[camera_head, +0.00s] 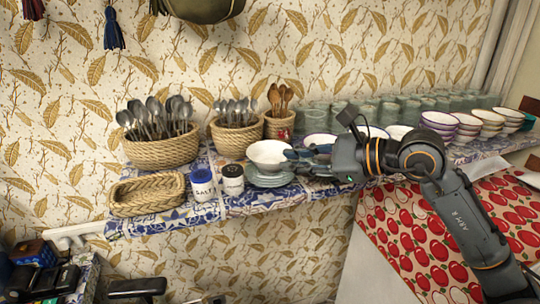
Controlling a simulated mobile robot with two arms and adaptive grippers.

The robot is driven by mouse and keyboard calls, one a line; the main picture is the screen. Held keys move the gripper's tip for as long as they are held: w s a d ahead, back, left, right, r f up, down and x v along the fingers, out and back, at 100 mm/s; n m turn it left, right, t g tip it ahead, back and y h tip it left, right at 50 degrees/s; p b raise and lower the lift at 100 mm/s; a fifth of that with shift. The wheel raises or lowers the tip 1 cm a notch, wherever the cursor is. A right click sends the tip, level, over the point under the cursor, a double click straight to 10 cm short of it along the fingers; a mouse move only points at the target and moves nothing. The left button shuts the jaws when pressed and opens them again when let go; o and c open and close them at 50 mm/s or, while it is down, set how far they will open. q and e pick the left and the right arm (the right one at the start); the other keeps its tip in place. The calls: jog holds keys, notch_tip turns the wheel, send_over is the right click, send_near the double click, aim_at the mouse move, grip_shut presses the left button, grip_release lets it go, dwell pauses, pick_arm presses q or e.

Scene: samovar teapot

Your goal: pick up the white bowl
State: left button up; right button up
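The white bowl (269,152) sits upright on a short stack of pale green plates (268,180) on the blue-and-white patterned shelf. My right arm reaches in from the right, and its gripper (298,161) points left at the bowl's right side. The fingertips are close to the rim. I cannot tell whether they touch it, and the small, dark fingers do not show clearly whether they are open or shut.
A salt jar (203,188) and a dark jar (232,180) stand left of the bowl. Baskets of spoons (160,150) and (236,138) stand behind. More white bowls (320,140), stacked bowls (439,121) and glasses (385,108) fill the right. An empty basket (148,194) is at left.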

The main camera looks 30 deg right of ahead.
aim_at(256, 162)
jog(key=shift+x, duration=1.1)
jog(key=shift+w+a+p, duration=0.3)
jog(key=shift+w+p, duration=0.25)
jog(key=shift+p, duration=0.25)
jog(key=p+x, duration=0.2)
jog(key=x, duration=0.2)
jog(key=shift+f+p, duration=0.15)
jog(key=shift+p, duration=0.15)
jog(key=shift+w+a+f, duration=0.1)
jog(key=shift+w+f, duration=0.05)
pick_arm(q)
jog(key=shift+w+a+r, duration=0.1)
jog(key=shift+w+r, duration=0.2)
jog(key=shift+r, duration=0.45)
jog(key=shift+w+a+r, duration=0.1)
jog(key=shift+w+r, duration=0.2)
jog(key=shift+r, duration=0.5)
jog(key=shift+w+a+r, duration=0.1)
jog(key=shift+w+r, duration=0.2)
jog(key=shift+r, duration=0.45)
pick_arm(e)
grip_shut()
